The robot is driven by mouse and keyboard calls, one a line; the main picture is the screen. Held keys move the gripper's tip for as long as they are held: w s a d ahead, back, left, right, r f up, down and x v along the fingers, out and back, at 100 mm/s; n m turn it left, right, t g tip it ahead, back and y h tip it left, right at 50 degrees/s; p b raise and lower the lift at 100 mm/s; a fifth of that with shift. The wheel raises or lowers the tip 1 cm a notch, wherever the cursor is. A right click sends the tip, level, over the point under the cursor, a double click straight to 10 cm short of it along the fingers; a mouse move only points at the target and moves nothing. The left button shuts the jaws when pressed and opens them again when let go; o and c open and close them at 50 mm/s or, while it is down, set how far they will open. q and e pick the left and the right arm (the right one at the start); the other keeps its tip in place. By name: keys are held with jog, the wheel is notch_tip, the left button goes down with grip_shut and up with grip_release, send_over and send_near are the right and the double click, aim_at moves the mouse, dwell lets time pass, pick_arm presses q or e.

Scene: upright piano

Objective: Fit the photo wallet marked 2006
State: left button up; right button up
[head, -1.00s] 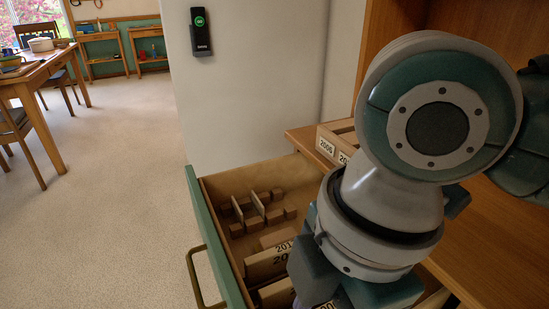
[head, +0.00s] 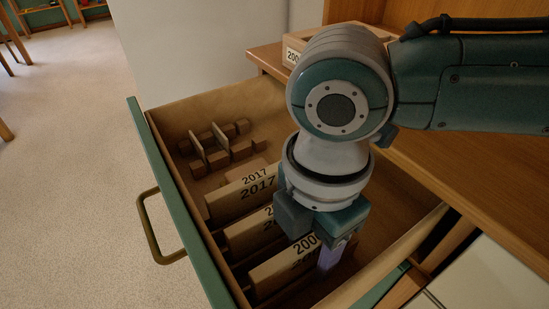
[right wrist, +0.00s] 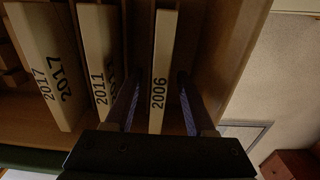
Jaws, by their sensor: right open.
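The cream photo wallet marked 2006 (right wrist: 161,70) stands upright in the open drawer. In the head view, the wallet (head: 284,268) is partly hidden by my right gripper (head: 322,250). In the right wrist view, the open right gripper (right wrist: 155,98) has one dark finger on each side of the wallet, with gaps visible beside it. The similar wallets marked 2017 (head: 243,195) and 2011 (right wrist: 100,70) stand in the same row. My left gripper is not in view.
The wooden drawer has a green front (head: 178,205) and a brass-coloured handle (head: 153,228). Small wooden blocks with two thin upright plates (head: 197,148) sit at its far end. A labelled wooden box (head: 294,53) stands on the wooden ledge beside the drawer.

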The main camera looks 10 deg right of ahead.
jog(key=shift+w, duration=0.1)
jog(key=shift+c, duration=0.2)
grip_shut()
dwell(0.5)
